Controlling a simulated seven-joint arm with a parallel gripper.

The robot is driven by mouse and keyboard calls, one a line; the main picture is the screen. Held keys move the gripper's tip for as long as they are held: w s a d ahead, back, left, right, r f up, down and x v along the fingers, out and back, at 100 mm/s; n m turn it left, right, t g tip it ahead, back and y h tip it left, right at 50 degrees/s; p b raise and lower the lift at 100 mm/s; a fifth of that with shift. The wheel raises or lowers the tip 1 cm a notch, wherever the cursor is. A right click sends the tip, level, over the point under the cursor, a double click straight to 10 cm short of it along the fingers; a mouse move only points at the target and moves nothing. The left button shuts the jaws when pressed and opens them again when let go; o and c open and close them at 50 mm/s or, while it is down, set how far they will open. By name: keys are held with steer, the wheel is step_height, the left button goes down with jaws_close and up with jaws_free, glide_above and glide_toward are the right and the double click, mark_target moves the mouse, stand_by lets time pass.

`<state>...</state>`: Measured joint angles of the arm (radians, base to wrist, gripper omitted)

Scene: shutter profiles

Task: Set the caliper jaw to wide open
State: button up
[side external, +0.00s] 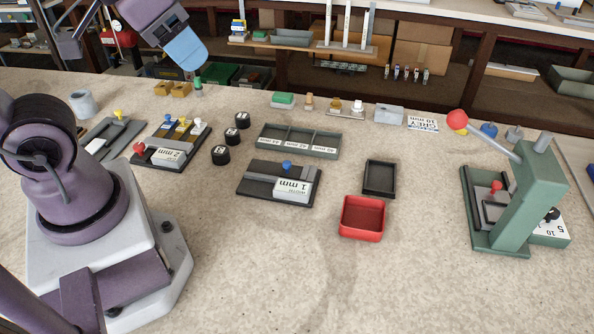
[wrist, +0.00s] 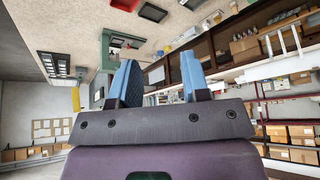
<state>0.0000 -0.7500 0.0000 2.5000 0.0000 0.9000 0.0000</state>
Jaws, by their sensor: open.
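A dark plate with a grey sliding piece, a blue knob (side external: 287,164) and a white "1 mm" label (side external: 292,190) lies mid-table in the side view. A second dark plate with red, yellow and white knobs and a "2 mm" label (side external: 169,158) lies to its left. A grey plate with a yellow knob (side external: 118,116) lies farther left. No plate is readably marked as the caliper, so I cannot tell which carries its jaw. My gripper (side external: 185,50) is raised above the table's back edge, far from these plates. In the wrist view its blue fingers (wrist: 159,80) are apart and empty.
A green lever press (side external: 525,190) with a red ball handle stands at the right. A red tray (side external: 362,219), a black tray (side external: 380,178) and a green divided tray (side external: 299,143) lie mid-table. Black cylinders (side external: 231,136) stand left of centre. The front table is clear.

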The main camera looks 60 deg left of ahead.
steer(key=shift+o, duration=0.3)
steer(key=g, duration=1)
glide_above(288, 162)
steer(key=w, duration=0.3)
step_height(288, 162, down, 20)
steer(key=shift+w, duration=1.1)
steer(key=x, duration=1.2)
steer(key=shift+s+f, duration=0.1)
steer(key=shift+f, duration=0.05)
